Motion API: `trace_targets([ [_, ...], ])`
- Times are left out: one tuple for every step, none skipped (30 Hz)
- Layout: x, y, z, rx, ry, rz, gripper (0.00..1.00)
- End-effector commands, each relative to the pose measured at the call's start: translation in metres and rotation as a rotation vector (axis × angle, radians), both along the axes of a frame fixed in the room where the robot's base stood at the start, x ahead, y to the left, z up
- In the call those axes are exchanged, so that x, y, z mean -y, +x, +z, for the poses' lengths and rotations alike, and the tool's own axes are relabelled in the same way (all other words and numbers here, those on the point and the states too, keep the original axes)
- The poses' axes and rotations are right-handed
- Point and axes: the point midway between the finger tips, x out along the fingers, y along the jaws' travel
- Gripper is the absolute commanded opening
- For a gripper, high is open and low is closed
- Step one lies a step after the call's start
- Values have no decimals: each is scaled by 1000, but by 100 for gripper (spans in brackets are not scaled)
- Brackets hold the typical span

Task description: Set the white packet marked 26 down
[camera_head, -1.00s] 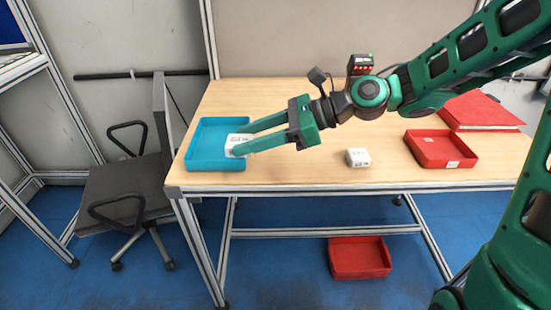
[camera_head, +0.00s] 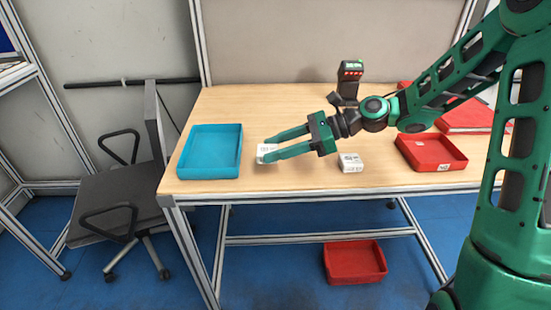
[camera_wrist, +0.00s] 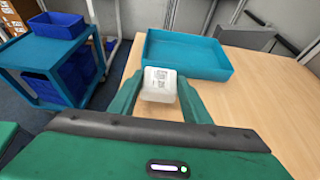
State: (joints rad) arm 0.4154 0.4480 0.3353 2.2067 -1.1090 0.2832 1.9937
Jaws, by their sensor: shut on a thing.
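My gripper (camera_head: 270,151) is shut on a white packet (camera_head: 267,154), which sits between its two green fingertips. The packet also shows in the wrist view (camera_wrist: 159,84), with dark print on its face; I cannot read a number on it. In the head view the packet is just right of the blue tray (camera_head: 212,152), outside it. It is low over the table, and I cannot tell whether it touches the wood. A second white packet (camera_head: 350,163) lies on the table to the right of my gripper, apart from it.
A red tray (camera_head: 431,153) stands at the table's right, with a red flat object (camera_head: 470,117) behind it. A scanner with red lights (camera_head: 350,72) stands at the back. An office chair (camera_head: 122,198) is left of the table. Bare wood lies around the packets.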

Motion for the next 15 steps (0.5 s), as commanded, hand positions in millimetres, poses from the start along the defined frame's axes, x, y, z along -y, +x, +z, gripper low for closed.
trace_targets([
  [0,0,-2,0,1,1,17],
  [1,0,-3,-1,1,1,17],
  [0,0,-7,-2,1,0,17],
  [0,0,-10,-2,2,0,17],
  [0,0,-14,-3,2,1,17],
  [0,0,-19,-5,1,0,17],
  [0,0,-24,-5,1,1,17],
  [0,0,-28,-5,1,1,17],
  [0,0,-32,-5,1,1,17],
  [0,0,-34,-3,1,1,17],
  [0,0,-36,-1,1,1,17],
  [0,0,-36,0,1,1,17],
  [0,0,-36,1,0,0,17],
  [0,0,-36,1,0,0,17],
  [0,0,-36,1,0,0,17],
])
